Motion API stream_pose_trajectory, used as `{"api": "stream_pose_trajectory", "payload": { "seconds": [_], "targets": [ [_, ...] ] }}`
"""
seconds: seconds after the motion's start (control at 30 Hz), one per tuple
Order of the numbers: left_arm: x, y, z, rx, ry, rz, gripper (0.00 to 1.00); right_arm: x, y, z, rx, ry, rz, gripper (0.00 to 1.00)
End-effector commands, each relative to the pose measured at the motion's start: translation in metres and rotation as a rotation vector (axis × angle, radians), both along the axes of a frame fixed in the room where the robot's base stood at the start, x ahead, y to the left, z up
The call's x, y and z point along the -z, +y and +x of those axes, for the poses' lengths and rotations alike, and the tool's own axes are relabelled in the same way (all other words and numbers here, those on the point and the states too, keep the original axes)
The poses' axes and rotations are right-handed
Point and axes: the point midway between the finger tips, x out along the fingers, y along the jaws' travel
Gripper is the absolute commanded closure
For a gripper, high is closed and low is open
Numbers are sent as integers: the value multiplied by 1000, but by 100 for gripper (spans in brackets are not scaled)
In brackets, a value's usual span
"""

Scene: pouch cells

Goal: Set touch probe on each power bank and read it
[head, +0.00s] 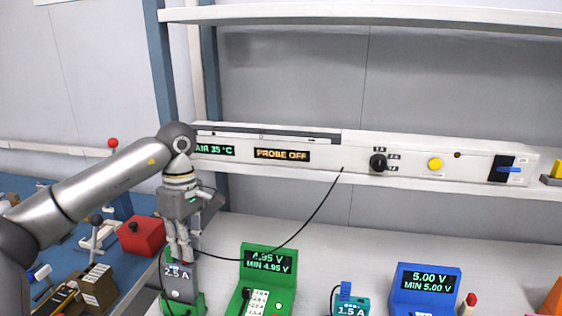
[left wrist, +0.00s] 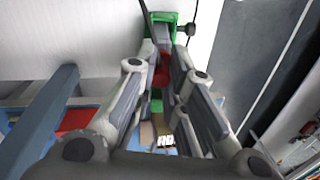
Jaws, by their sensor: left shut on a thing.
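My left gripper (head: 180,255) points down and is shut on the touch probe, which the fingers mostly hide. A red piece (left wrist: 162,76) shows between the fingertips in the left wrist view. A thin black cable runs from the panel to the gripper. Directly below the fingers is a grey power bank (head: 180,288) marked 2.5 A, in a green holder (head: 198,303); whether the probe touches it cannot be told. A teal power bank (head: 352,309) marked 1.5 A stands at the bottom edge. The panel display (head: 282,155) reads PROBE OFF. My right gripper is out of view.
A green meter (head: 268,279) reads 4.95 V, MIN 4.95 V. A blue meter (head: 427,290) reads 5.00 V, MIN 5.00 V. The shelf panel carries a black knob (head: 378,162), a yellow button (head: 435,164) and a blue-handled switch (head: 508,169). A red box (head: 142,237) stands left of the gripper.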

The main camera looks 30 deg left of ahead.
Motion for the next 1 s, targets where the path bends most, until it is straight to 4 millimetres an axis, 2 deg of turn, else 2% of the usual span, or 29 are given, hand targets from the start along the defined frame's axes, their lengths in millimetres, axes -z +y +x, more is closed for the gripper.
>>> {"api": "stream_pose_trajectory", "payload": {
  "seconds": [1.0],
  "targets": [
    [10, 0, -1, -1, 0, 0, 100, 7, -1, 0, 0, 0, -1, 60]
  ]
}}
